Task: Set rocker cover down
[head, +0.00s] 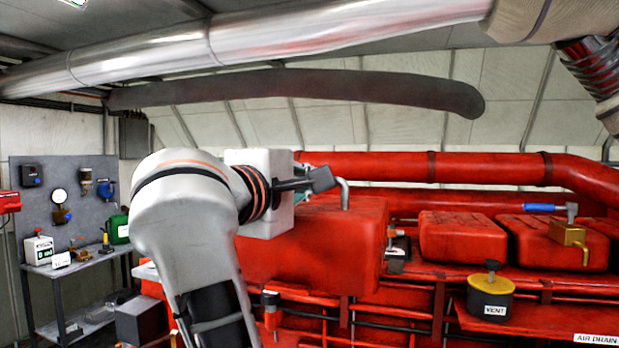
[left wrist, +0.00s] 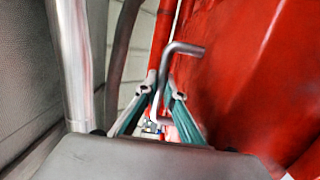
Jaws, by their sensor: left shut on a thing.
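The rocker cover (head: 315,245) is a large red box left of centre in the head view, and its red side (left wrist: 235,70) fills the right of the left wrist view. A grey bent-rod handle (head: 345,192) rises at its top; the rod also shows between the fingers in the left wrist view (left wrist: 182,48). My left gripper (head: 312,180) is at the cover's top, shut on this handle, with its teal fingers (left wrist: 162,95) either side of the rod. My arm hides part of the cover. I cannot tell whether its underside touches anything. My right gripper is out of view.
Two more red covers (head: 461,237) (head: 553,245) sit to the right. A blue-handled hammer (head: 545,208) and a brass valve (head: 568,236) lie by the far one. A yellow VENT cap (head: 490,294) stands in front. Pipes run overhead; a workbench (head: 75,262) stands left.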

